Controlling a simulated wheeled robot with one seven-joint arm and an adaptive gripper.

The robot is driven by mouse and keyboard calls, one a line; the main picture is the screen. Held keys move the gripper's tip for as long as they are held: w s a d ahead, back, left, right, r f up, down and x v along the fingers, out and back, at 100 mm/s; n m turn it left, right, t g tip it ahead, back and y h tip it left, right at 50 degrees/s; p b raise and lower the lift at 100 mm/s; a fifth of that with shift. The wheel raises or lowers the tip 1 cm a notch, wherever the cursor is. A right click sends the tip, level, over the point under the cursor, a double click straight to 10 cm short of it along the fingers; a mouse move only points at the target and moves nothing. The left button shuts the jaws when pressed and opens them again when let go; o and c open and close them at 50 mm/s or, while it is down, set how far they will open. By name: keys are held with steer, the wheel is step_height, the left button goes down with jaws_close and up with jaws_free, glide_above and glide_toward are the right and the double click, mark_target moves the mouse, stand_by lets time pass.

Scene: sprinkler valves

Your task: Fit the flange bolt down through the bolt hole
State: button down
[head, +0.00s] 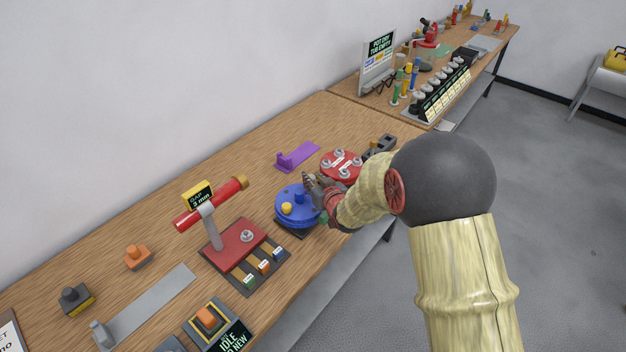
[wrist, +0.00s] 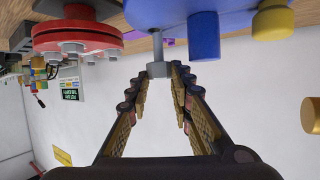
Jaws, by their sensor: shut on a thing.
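The blue flange (head: 297,212) sits on the bench on a dark base, with a raised hub (wrist: 204,38) and a yellow bolt head (head: 286,208) on it. The yellow head also shows at upper right in the wrist view (wrist: 272,20). My gripper (head: 314,183) is at the far right rim of the blue flange. In the wrist view my gripper (wrist: 167,73) is shut on a grey flange bolt (wrist: 157,69) by its head. Its shank points towards the blue flange beside the hub. The hole and the shank's tip are not clear, so I cannot tell whether it is in the hole.
A red flange (head: 342,165) with several grey bolts stands close behind right. A purple bracket (head: 297,156) lies behind. A red stand with a horizontal cylinder (head: 212,203) is to the left. A second bench (head: 400,115) with bottles adjoins at the back.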

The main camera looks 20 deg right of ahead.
steer(key=shift+f+b, duration=0.6)
steer(key=shift+f, duration=0.05)
steer(key=c, duration=1.5)
jaws_free()
steer(key=shift+s, duration=0.15)
steer(key=v, duration=1.1)
steer(key=shift+s+r, duration=0.2)
steer(key=shift+s, duration=0.1)
steer(key=shift+r, duration=0.1)
